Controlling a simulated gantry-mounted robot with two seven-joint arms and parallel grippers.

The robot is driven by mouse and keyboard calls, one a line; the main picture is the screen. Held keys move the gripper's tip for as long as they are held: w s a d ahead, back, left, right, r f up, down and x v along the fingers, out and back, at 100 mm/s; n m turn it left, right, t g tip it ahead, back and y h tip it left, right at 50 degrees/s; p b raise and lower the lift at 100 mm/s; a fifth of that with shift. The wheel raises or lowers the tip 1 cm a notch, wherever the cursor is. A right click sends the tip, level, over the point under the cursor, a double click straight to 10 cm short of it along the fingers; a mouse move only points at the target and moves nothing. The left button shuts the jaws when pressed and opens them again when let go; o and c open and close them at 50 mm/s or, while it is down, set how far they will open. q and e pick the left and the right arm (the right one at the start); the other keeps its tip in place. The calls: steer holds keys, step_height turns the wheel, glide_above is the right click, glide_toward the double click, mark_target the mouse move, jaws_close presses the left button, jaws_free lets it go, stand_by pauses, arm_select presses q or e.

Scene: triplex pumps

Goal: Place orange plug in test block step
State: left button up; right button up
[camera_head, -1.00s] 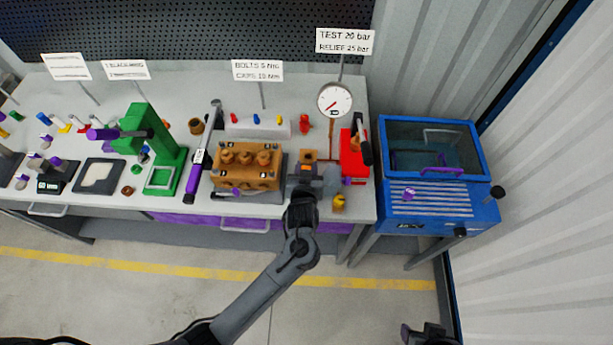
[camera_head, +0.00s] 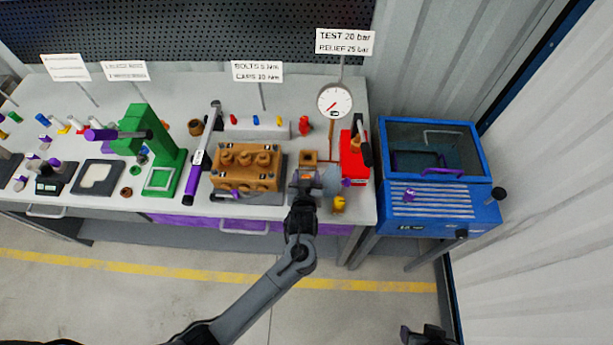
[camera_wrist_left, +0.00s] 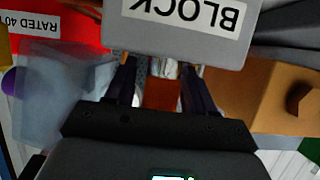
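My left gripper (camera_head: 305,185) is at the front of the bench, just in front of the small brown block (camera_head: 310,158) with a dark top hole. In the wrist view, the two dark fingers (camera_wrist_left: 160,75) are apart, with an orange-red patch (camera_wrist_left: 160,94) between them. I cannot tell whether this patch is the orange plug or whether the fingers grip it. A grey plate marked BLOCK (camera_wrist_left: 185,25) lies across their tips and hides what is behind. A brown block with a hole (camera_wrist_left: 275,95) is at the right. My right gripper (camera_head: 425,334) is partly in view at the bottom, its fingers unclear.
The brown pump (camera_head: 247,167) stands left of my left gripper. A clear shield (camera_wrist_left: 65,95) and a red box (camera_head: 353,162) are close on the other side. A gauge (camera_head: 334,100) rises behind. A yellow part (camera_head: 339,204) lies near the front edge.

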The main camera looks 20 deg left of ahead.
arm_select(q)
steer(key=shift+o, duration=0.3)
steer(key=shift+r, duration=0.25)
steer(key=p+v, duration=0.2)
steer(key=v, duration=1)
steer(key=s+a+m+g+h, duration=0.2)
steer(key=s+a+g, duration=0.2)
steer(key=s, duration=0.6)
steer(key=s+a+m+g+h, duration=0.2)
steer(key=s+a+m+g, duration=0.1)
steer(key=s, duration=0.7)
steer(key=shift+a+m+g, duration=0.3)
steer(key=shift+a+g, duration=0.4)
steer(key=shift+g, duration=0.4)
steer(key=shift+r, duration=0.2)
